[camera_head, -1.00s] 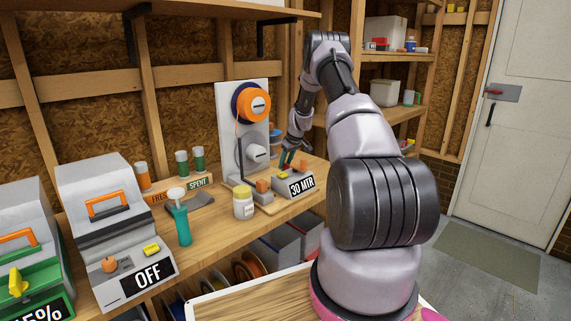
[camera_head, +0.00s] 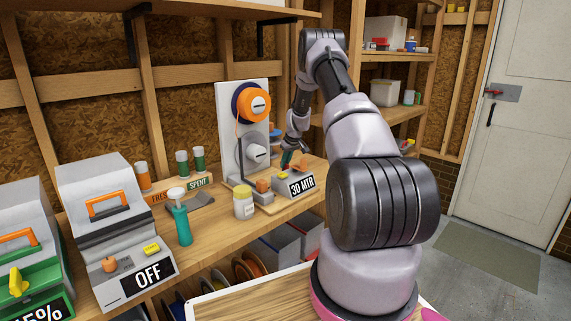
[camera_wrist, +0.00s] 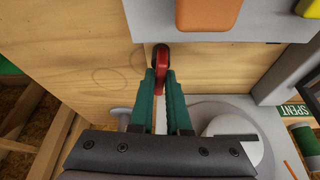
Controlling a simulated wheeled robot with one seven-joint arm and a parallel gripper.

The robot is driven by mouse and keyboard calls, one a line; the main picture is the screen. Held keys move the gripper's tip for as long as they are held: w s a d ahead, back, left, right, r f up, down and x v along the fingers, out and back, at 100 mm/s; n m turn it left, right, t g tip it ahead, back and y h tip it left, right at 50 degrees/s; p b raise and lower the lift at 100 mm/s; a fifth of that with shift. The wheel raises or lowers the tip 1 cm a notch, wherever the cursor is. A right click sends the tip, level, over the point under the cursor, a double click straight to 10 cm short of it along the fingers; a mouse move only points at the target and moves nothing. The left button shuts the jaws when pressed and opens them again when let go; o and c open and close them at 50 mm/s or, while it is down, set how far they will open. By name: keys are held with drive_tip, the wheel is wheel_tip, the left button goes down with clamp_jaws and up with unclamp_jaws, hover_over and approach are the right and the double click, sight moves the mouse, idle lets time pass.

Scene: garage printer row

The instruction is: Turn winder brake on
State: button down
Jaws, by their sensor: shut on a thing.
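The winder (camera_head: 232,130) is a pale upright panel with an orange spool (camera_head: 254,104) above a grey hub (camera_head: 257,154). A grey box (camera_head: 296,184) reading "30 MTR" stands at its front right. My gripper (camera_head: 288,160) is low behind that box, right of the hub. In the wrist view its green fingers (camera_wrist: 160,82) are close together on a red lever-like piece (camera_wrist: 161,60) with a dark rounded end. I take this piece to be the brake lever. The fingers hide its lower part, and I cannot tell its setting.
In the wrist view an orange block (camera_wrist: 207,12) and a yellow piece (camera_wrist: 308,7) sit on the grey box, close beyond the fingertips. Bare bench wood (camera_wrist: 85,70) lies left of the fingers.

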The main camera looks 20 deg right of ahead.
drive_tip(key=m+h, duration=0.1)
drive_tip(key=m, duration=0.1)
drive_tip(key=m+h, duration=0.1)
drive_tip(key=m, duration=0.4)
drive_tip(key=shift+a+h, duration=0.25)
drive_tip(key=shift+h, duration=0.15)
drive_tip(key=m, duration=0.2)
drive_tip(key=m+g+h, duration=0.1)
drive_tip(key=m, duration=0.1)
drive_tip(key=shift+w+m+h, duration=0.1)
drive_tip(key=shift+m+h, duration=0.2)
drive_tip(key=shift+a+m+g+h, duration=0.1)
drive_tip(key=shift+m+g+h, duration=0.2)
drive_tip(key=shift+m+g, duration=0.85)
drive_tip(key=shift+m+t, duration=0.45)
drive_tip(key=shift+m, duration=0.1)
drive_tip(key=c, duration=0.9)
unclamp_jaws()
